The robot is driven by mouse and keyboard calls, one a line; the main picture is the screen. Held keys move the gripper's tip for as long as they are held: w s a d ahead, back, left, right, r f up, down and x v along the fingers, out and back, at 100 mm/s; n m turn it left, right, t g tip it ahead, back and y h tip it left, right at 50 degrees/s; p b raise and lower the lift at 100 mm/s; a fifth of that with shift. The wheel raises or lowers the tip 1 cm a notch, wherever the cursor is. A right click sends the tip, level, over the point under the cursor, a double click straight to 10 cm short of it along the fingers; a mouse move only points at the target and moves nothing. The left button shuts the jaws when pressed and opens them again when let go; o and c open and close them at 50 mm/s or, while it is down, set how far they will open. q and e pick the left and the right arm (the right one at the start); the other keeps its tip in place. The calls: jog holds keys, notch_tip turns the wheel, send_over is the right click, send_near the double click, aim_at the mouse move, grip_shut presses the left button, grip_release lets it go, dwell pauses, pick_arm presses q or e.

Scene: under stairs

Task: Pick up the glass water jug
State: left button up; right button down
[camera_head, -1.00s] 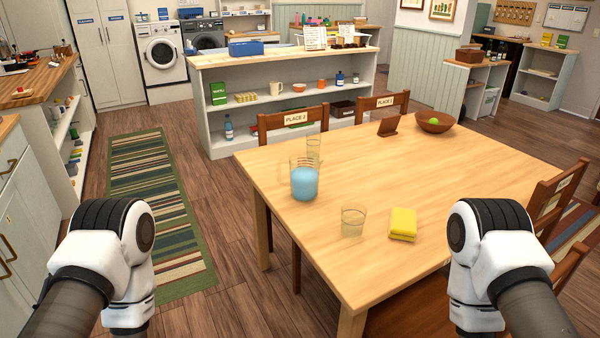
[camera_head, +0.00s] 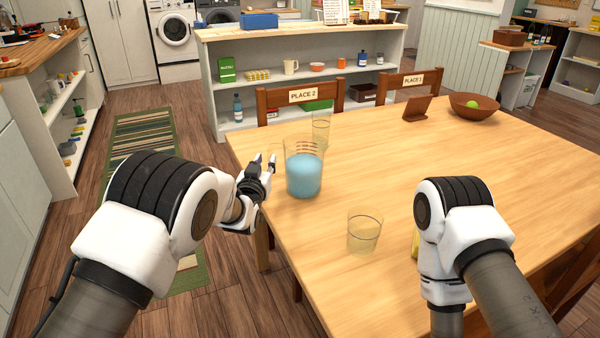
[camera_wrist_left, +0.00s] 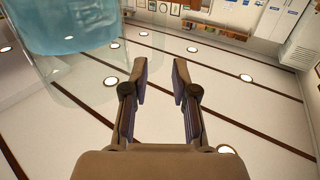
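The glass water jug (camera_head: 304,173) holds blue water and stands upright on the wooden table near its left edge. It also shows in the left wrist view (camera_wrist_left: 75,28), large at the upper left. My left gripper (camera_head: 266,161) is just left of the jug, fingers apart and empty, not touching it as far as I can see. In the left wrist view its two fingers (camera_wrist_left: 160,75) are open with a clear gap, and the jug lies to one side of that gap. My right arm hangs over the table's front; its gripper is out of view.
An empty-looking glass (camera_head: 364,232) stands in front of the jug, and another glass (camera_head: 321,130) behind it. A yellow cloth (camera_head: 415,244) is mostly hidden by my right arm. Two chairs stand at the far edge; a brown bowl (camera_head: 474,106) is at the back right. The table's middle is clear.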

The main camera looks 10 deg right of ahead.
aim_at(269, 152)
pick_arm(q)
jog(key=b+x, duration=0.2)
jog(key=x, duration=0.2)
jog(key=shift+w+d+f+b, duration=0.1)
jog(key=shift+w+d+b, duration=0.15)
jog(key=shift+w+b, duration=0.15)
jog(key=shift+w, duration=0.25)
grip_shut()
jog(key=shift+w+r, duration=0.1)
jog(key=shift+r, duration=0.2)
jog(key=shift+r, duration=0.15)
